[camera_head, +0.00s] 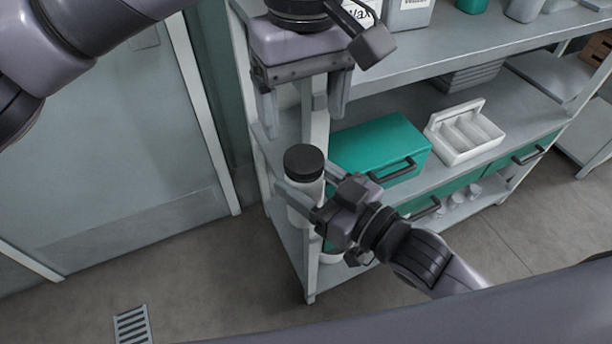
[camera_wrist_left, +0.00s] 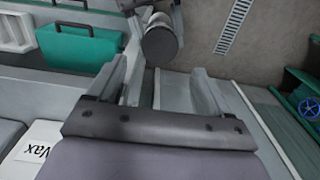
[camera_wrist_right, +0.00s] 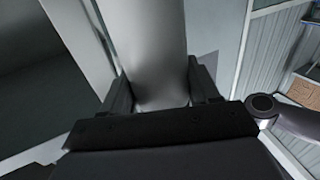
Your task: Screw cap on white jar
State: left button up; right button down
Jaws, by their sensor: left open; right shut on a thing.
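The white jar (camera_head: 304,203) is upright, held off the floor in front of the shelf unit, with a black cap (camera_head: 304,161) on its top. How tightly the cap sits cannot be told. My right gripper (camera_head: 305,197) is shut around the jar's body below the cap; the jar's pale wall (camera_wrist_right: 157,45) fills the space between its fingers in the right wrist view. My left gripper (camera_head: 305,112) is open and empty above the cap, fingers pointing down and apart from it. In the left wrist view the cap (camera_wrist_left: 160,46) shows beyond the left fingertips (camera_wrist_left: 167,82).
A grey shelf unit (camera_head: 480,65) stands right behind the jar. It holds a green case (camera_head: 375,150), a white divided tray (camera_head: 468,150) and containers on top, one labelled "Wax" (camera_head: 358,12). A pale door (camera_head: 110,140) is at left. The floor (camera_head: 200,270) in front is clear apart from a drain.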

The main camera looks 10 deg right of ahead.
aim_at(304, 158)
pick_arm(q)
notch_tip(304, 158, down, 7)
jog(key=shift+f, duration=0.15)
dwell(0.4)
jog(key=c, duration=1.1)
